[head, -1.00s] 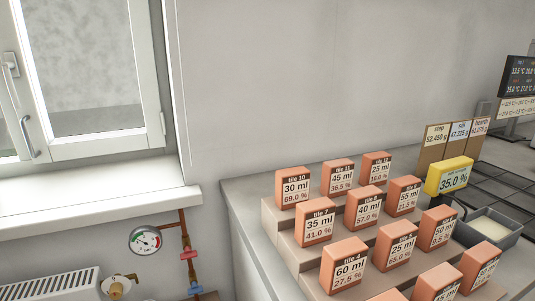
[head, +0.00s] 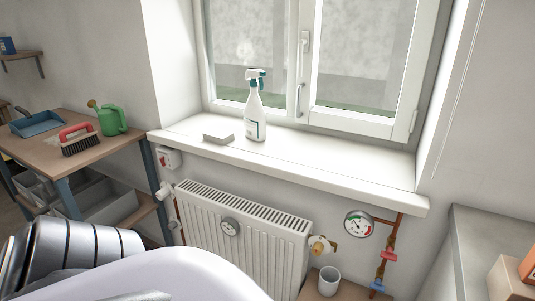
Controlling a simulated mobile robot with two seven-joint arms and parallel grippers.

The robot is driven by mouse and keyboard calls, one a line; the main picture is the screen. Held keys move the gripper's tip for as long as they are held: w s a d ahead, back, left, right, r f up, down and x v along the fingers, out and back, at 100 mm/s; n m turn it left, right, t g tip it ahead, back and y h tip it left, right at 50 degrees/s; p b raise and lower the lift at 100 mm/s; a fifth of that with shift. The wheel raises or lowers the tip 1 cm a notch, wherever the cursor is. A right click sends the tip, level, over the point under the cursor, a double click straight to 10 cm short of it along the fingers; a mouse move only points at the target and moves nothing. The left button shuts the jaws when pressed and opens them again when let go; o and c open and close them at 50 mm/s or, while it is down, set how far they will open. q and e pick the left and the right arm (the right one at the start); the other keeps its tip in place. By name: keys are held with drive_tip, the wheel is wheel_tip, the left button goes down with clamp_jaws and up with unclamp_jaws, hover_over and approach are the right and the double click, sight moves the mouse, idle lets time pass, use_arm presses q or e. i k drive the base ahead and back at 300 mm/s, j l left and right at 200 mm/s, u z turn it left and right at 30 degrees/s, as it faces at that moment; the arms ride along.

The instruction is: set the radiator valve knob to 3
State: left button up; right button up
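The white radiator (head: 255,235) is on the wall under the window sill. A small white knob-like fitting (head: 165,190) is at its upper left end. A brass valve with a pale cap (head: 322,245) is at its right end. I cannot tell for certain which of these is the valve knob, and no numbers on either are readable. A round grey dial (head: 230,227) is on the radiator's front. Neither gripper can be made out; large parts of my own arm fill the lower left and hide the radiator's lower left.
A pressure gauge (head: 358,224) hangs by copper pipes, right of the radiator. A workbench (head: 137,139) is at left, a grey counter (head: 490,235) at right.

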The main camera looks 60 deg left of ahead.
sight(165, 192)
drive_tip(key=k+l+u, duration=0.1)
drive_tip(key=u, duration=0.3)
drive_tip(key=k+l+u, duration=0.1)
drive_tip(key=u, duration=0.25)
drive_tip(key=k+j+u, duration=0.1)
drive_tip(key=u, duration=1.1)
drive_tip(key=i+j+z, duration=0.1)
drive_tip(key=i+j, duration=0.3)
drive_tip(key=i+j+z, duration=0.1)
drive_tip(key=i+j, duration=0.3)
drive_tip(key=j, duration=0.15)
drive_tip(key=i+j, duration=0.35)
drive_tip(key=j, duration=0.15)
drive_tip(key=i+j+z, duration=0.15)
drive_tip(key=i, duration=0.5)
